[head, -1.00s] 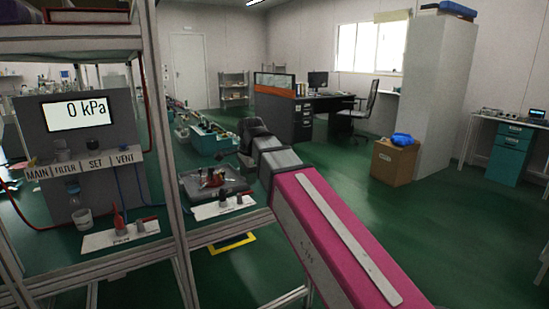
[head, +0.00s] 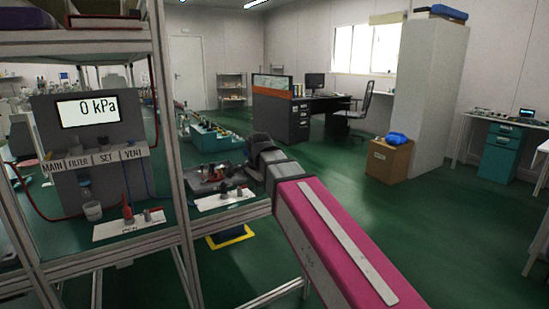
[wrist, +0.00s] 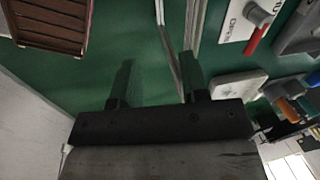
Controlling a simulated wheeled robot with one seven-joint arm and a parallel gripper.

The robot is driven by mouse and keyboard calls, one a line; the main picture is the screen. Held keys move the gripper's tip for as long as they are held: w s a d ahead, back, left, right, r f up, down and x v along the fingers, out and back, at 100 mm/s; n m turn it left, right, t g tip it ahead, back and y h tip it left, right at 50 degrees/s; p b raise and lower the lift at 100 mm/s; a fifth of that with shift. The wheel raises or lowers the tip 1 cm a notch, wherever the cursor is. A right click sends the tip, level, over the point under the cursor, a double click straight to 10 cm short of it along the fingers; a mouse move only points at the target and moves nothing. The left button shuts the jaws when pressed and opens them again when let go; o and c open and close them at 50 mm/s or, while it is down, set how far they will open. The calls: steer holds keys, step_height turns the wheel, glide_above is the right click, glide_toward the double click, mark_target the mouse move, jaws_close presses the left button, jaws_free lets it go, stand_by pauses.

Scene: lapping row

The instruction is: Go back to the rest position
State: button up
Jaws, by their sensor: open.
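My gripper (wrist: 157,72) is in the wrist view, its two dark fingers spread apart with nothing between them. Green floor and pale frame rails (wrist: 178,50) show beyond the fingers. In the head view my pink arm reaches forward from the lower right. Its grey and dark far end is beside the bench, and the fingers cannot be made out there.
A metal-framed bench (head: 176,215) stands at left with a gauge panel (head: 88,112) reading 0 kPa. Red-handled valves on white plates (head: 128,226) sit on it. A cardboard box (head: 389,162) stands right of centre. Open green floor lies right of my arm.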

steer(key=s+d+f+n, duration=0.2)
steer(key=d+f+n, duration=0.1)
steer(key=d+f, duration=0.5)
steer(key=s+d+f+n+g, duration=0.1)
steer(key=s+d+f+n, duration=0.2)
steer(key=d+f, duration=0.6)
steer(key=s+d+f+n+h, duration=0.1)
steer(key=s+d+f+n, duration=0.2)
steer(key=d+f, duration=0.5)
step_height(320, 180, down, 5)
steer(key=shift+s+d+f+n+g, duration=0.25)
steer(key=shift+n+g, duration=0.15)
steer(key=shift+n, duration=0.3)
steer(key=shift+w+a, duration=0.1)
